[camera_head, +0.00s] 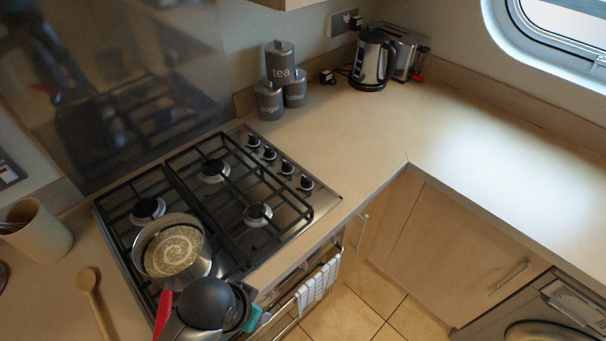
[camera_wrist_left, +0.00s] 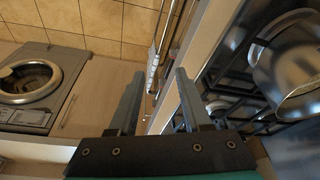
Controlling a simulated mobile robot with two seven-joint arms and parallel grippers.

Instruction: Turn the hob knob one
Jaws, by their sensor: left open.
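The hob (camera_head: 318,205) is steel with black grates. Several black knobs stand in a row along its right side: the farthest knob (camera_head: 254,140), two middle knobs (camera_head: 269,153) (camera_head: 287,167) and the nearest knob (camera_head: 306,183). I cannot tell which one is knob one. My left arm comes in at the bottom of the head view, and its rounded dark part hides my fingers there. In the left wrist view my left gripper (camera_wrist_left: 158,85) is open with nothing between its fingers, pointing past the counter's front edge. No knob is clear in that view.
A pan (camera_head: 146,234) with a spiral-patterned disc sits on the hob's near left. A towel (camera_head: 318,285) hangs on the oven rail below the front edge. Canisters (camera_head: 270,101) and a kettle (camera_head: 372,62) stand at the back. The right counter (camera_head: 480,140) is clear.

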